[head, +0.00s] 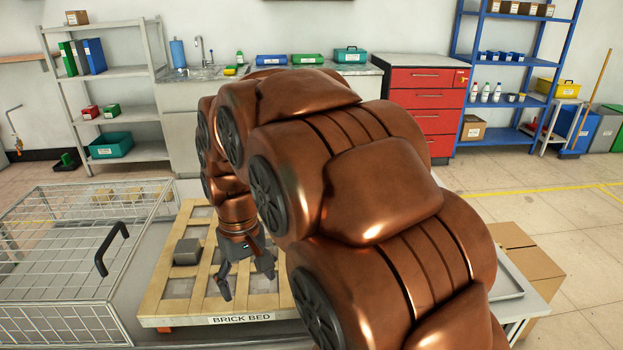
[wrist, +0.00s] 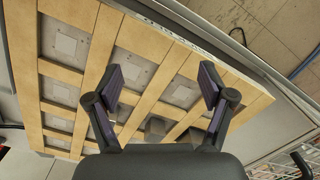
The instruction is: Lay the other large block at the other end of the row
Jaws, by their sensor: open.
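The brick bed (head: 165,322) is a wooden slatted grid with grey recessed cells, labelled BRICK BED on its front edge. A dark grey block (head: 187,251) sits in a cell on its left side. In the wrist view, the bed (wrist: 100,45) fills much of the picture, and a grey block (wrist: 155,128) shows between the fingers, near the palm. A second grey shape (wrist: 188,136) beside it is partly covered by a finger. My gripper (head: 246,284) is open and empty above the bed, right of the block; its spread fingers also show in the wrist view (wrist: 161,84).
A wire cage (head: 60,265) with a black handle (head: 111,248) stands left of the bed. Several tan blocks (head: 131,194) show through its mesh at the back. A grey tray (head: 509,279) lies on the right, beside a cardboard box (head: 525,262). My arm hides the bed's right part.

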